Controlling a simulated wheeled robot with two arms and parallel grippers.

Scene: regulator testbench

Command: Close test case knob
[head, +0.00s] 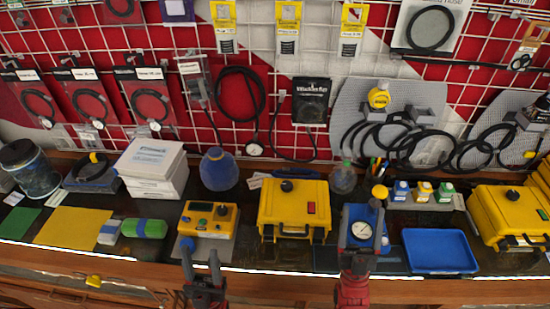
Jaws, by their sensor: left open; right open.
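A yellow test case (294,211) stands in the middle of the bench, with a black knob (286,186) and a small red switch on its top. A second yellow case (510,218) with a black knob (513,195) stands at the far right. My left gripper (200,262) is open and empty at the bench's front edge, left of and in front of the middle case. My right gripper (359,246) is open, in front of and overlapping a blue device with a round gauge (362,230). Neither gripper touches a case knob.
A yellow meter box (207,219) stands just beyond my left gripper. A blue tray (439,250) lies right of the gauge device. A green bottle (144,228), yellow mat (73,227) and white boxes (151,160) are on the left. A wall grid with hanging hoses rises behind.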

